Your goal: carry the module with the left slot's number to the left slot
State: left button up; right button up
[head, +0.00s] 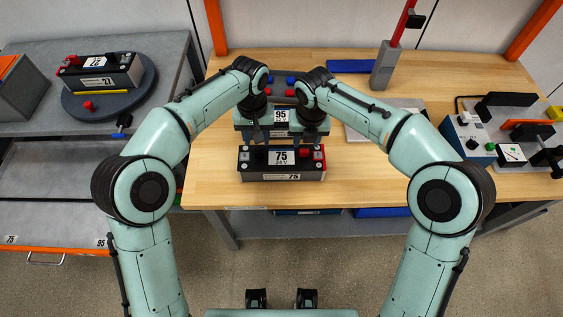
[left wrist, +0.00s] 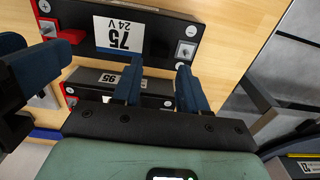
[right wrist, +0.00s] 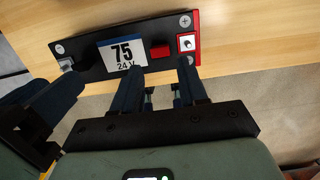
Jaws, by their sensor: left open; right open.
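The black module 75 (head: 282,172) stands on the wooden bench, its 75 label facing up. Its top shows in the left wrist view (left wrist: 165,38) and the right wrist view (right wrist: 85,49). The module 95 (head: 281,115) sits just behind it, partly hidden by my arms. My left gripper (head: 264,134) and right gripper (head: 312,136) are side by side, open and empty, near the far edge of module 75. The left slot is in the grey tray (head: 50,215) at lower left; its front edge carries a 75 label (head: 11,239) at left and a 95 label at right.
A module 27 (head: 100,72) rests on a round turntable (head: 140,98) on the grey bench at left. A grey post with a red arm (head: 384,66) stands at the back. A tester box (head: 466,135) and fixtures are at right. The bench front is clear beside module 75.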

aim_at(259, 150)
pick_arm(q)
notch_tip(259, 150, down, 6)
pick_arm(e)
jog(key=f, duration=0.6)
jog(key=shift+w, duration=0.4)
pick_arm(q)
grip_shut()
pick_arm(e)
grip_shut()
pick_arm(q)
jog(key=shift+w+r, duration=0.1)
jog(key=shift+r, duration=0.05)
pick_arm(e)
jog(key=shift+r, duration=0.2)
